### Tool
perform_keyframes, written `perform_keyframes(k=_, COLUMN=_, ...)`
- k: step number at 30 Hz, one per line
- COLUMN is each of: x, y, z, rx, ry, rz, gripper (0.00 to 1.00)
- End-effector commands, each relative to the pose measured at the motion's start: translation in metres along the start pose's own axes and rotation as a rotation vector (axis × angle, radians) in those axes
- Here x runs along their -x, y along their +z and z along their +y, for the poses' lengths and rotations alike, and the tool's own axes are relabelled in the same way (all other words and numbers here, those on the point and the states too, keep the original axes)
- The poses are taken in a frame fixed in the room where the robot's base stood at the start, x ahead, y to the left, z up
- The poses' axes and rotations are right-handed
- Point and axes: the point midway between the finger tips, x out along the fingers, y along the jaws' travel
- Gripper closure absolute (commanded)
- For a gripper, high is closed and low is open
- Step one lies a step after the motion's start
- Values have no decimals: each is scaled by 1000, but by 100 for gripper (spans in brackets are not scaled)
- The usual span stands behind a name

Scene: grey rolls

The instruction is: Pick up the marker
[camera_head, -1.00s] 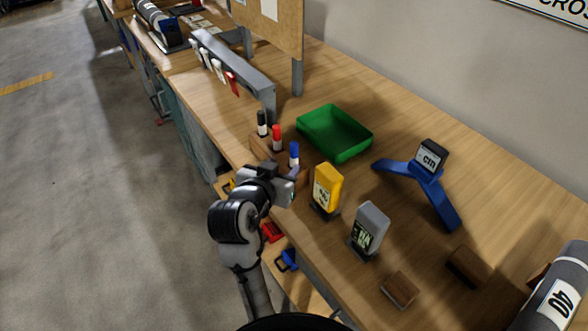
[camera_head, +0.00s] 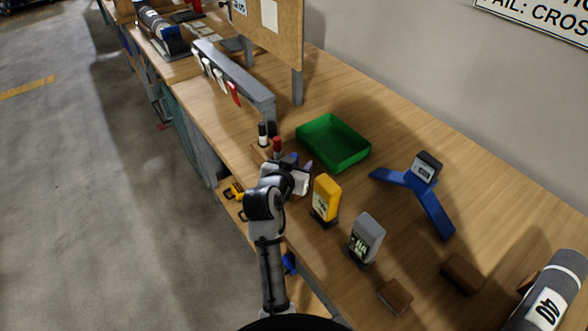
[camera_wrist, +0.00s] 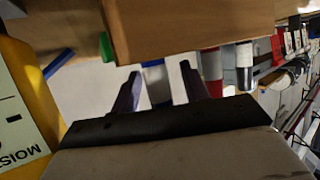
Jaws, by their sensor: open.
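Three markers stand in a wooden holder (camera_wrist: 190,22) at the bench's front edge. They are a blue one (camera_head: 290,159), a red one (camera_head: 277,145) and a black-and-white one (camera_head: 263,134). My gripper (camera_head: 300,165) is at the blue marker and partly hides it and the holder. In the wrist view, my open gripper (camera_wrist: 160,80) has its two purple fingers on either side of the blue marker (camera_wrist: 153,63), with gaps showing. The red marker (camera_wrist: 212,68) and black-and-white marker (camera_wrist: 245,62) stand beyond one finger.
A yellow meter (camera_head: 326,196) stands close right of my gripper, with a grey meter (camera_head: 367,238) nearer. A green tray (camera_head: 334,143) lies behind. A blue stand (camera_head: 424,185) and wooden blocks (camera_head: 462,273) are to the right. A grey rail (camera_head: 235,80) stands at the back left.

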Motion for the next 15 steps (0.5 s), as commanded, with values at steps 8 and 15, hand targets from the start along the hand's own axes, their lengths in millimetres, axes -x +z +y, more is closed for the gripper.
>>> perform_keyframes(k=8, x=0, y=0, z=0, rx=0, ry=0, rz=0, gripper=85)
perform_keyframes(k=15, x=0, y=0, z=0, rx=0, ry=0, rz=1, gripper=100)
